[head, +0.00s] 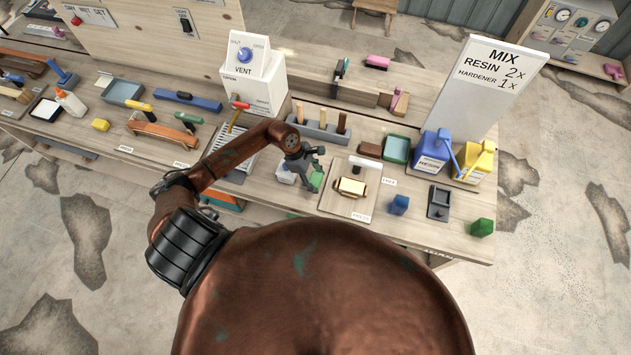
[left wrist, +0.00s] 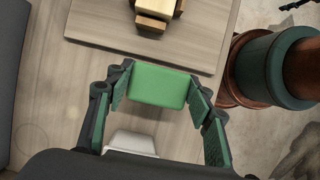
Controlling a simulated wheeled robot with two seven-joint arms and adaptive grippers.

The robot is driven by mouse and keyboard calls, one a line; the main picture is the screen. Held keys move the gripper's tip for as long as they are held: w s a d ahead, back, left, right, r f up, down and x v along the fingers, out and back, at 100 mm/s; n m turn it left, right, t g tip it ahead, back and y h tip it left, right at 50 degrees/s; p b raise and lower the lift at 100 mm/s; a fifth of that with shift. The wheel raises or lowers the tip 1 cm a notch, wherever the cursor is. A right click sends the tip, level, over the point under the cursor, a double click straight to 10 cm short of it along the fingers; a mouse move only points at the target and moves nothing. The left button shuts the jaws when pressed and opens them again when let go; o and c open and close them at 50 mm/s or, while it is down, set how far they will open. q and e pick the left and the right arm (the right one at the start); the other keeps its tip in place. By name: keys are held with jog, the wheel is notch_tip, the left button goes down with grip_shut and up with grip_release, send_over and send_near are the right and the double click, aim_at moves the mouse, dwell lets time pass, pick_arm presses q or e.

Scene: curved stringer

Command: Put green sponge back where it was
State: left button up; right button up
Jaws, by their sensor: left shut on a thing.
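The green sponge (left wrist: 158,86) is a small green block between the fingers of my left gripper (left wrist: 159,92) in the left wrist view. The fingers press on its left and right sides. In the head view my left gripper (head: 308,166) is over the front part of the bench, and the green sponge (head: 317,181) shows partly behind it. The height of the sponge above the bench is hard to tell. Another green block (head: 482,228) sits at the front right corner of the bench. My right gripper is not in view.
A white block (head: 285,174) stands close by the gripper; it also shows in the left wrist view (left wrist: 132,143). A wooden board (head: 345,204) with a tan block lies just right. A blue block (head: 399,204) and dark tray (head: 438,203) stand farther right.

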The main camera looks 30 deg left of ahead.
aim_at(316, 183)
pick_arm(q)
notch_tip(316, 183, down, 3)
jog(key=shift+w+f+p, duration=0.1)
jog(key=shift+p, duration=0.6)
jog(key=shift+a+f, duration=0.1)
jog(key=shift+f, duration=0.05)
jog(key=shift+f, duration=0.15)
jog(key=o, duration=1.1)
